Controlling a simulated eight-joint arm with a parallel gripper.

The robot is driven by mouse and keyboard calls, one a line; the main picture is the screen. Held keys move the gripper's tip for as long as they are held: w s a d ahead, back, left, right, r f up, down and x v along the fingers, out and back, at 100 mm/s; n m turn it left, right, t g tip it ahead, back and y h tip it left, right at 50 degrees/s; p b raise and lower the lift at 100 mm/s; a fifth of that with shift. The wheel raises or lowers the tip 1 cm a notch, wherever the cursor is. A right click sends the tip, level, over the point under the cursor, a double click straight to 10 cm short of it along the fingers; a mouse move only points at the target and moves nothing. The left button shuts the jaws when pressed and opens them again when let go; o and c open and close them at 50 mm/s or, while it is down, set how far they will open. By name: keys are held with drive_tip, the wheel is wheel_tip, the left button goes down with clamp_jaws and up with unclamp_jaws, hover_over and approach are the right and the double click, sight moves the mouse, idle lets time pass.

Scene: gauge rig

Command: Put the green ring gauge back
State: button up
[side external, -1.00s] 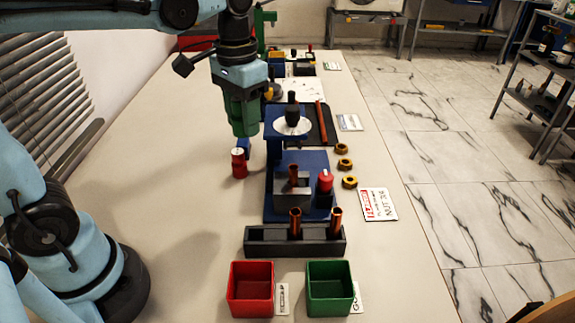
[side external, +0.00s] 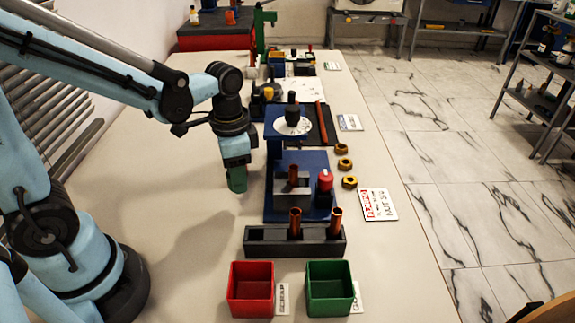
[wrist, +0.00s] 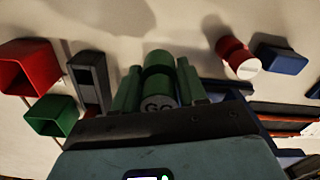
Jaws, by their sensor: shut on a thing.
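The green ring gauge (wrist: 158,88), a green cylinder with "GO" lettering on its end face, sits between the two green fingers of my gripper (wrist: 157,82) in the wrist view. My gripper is shut on it. In the side view my gripper (side external: 237,180) points down, left of the blue press fixture (side external: 286,158), low over the table. The gauge cannot be told apart from the green fingers there. A red cylinder with a pale end (wrist: 238,57) shows in the wrist view, apart from my gripper and beside a blue block (wrist: 280,54). My gripper hides the red cylinder in the side view.
A dark rack (side external: 267,241) with two copper tubes stands in front of the press. A red bin (side external: 250,309) and a green bin (side external: 329,309) are nearest the camera. Brass nuts (side external: 344,164) lie to the right. The table left of my gripper is clear.

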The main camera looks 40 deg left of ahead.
sight(239, 196)
drive_tip(key=a, duration=0.1)
drive_tip(key=w+a+f, duration=0.1)
drive_tip(key=a+f, duration=0.1)
drive_tip(key=shift+w, duration=0.25)
drive_tip(key=shift+f, duration=2)
drive_tip(key=shift+f, duration=0.15)
drive_tip(key=o, duration=1.1)
